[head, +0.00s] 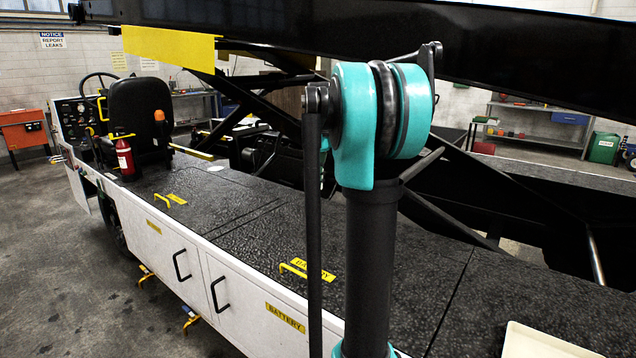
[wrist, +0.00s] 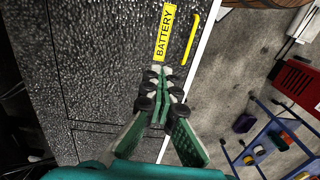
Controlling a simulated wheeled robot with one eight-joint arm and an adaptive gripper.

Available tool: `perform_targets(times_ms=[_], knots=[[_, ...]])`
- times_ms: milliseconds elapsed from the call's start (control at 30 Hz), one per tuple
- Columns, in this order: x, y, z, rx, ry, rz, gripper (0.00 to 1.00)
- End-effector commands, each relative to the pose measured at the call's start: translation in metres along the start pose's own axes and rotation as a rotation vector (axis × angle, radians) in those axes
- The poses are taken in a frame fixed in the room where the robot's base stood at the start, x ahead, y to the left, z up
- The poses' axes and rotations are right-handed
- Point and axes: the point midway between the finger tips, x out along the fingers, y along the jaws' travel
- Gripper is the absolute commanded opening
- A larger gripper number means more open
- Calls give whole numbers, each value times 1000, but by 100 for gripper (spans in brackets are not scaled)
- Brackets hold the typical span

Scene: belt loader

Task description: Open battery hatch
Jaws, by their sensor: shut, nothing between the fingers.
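The battery hatch (head: 262,237) is a black textured panel in the vehicle's deck. In the head view it carries a yellow handle (head: 300,271) and a yellow BATTERY label (head: 318,272), partly behind my arm. In the wrist view the hatch (wrist: 100,50) fills the left side, with the BATTERY label (wrist: 165,33) and the yellow handle (wrist: 190,39) near the white deck edge. My gripper (wrist: 161,72) is shut and empty over the deck, its tips just below the label in the picture and left of the handle. Its height above the hatch is unclear.
White side doors (head: 170,262) with black handles line the deck's flank. A second yellow handle (head: 176,199) lies farther along the deck. A black boom (head: 520,50) crosses above. A pale tray (head: 540,345) sits at lower right. Floor left of the vehicle is mostly clear.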

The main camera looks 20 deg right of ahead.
Motion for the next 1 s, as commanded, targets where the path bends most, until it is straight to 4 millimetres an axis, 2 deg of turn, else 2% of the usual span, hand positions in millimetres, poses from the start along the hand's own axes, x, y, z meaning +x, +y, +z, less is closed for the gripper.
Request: perform_targets(times_ms=[33, 267, 300, 667, 767, 1000], knots=[[0, 0, 0, 0, 0, 0, 1], [0, 0, 0, 0, 0, 0, 29], [0, 0, 0, 0, 0, 0, 30], [-6, 0, 0, 0, 0, 0, 30], [-18, 0, 0, 0, 0, 0, 30], [-67, 0, 0, 1, 0, 0, 30]])
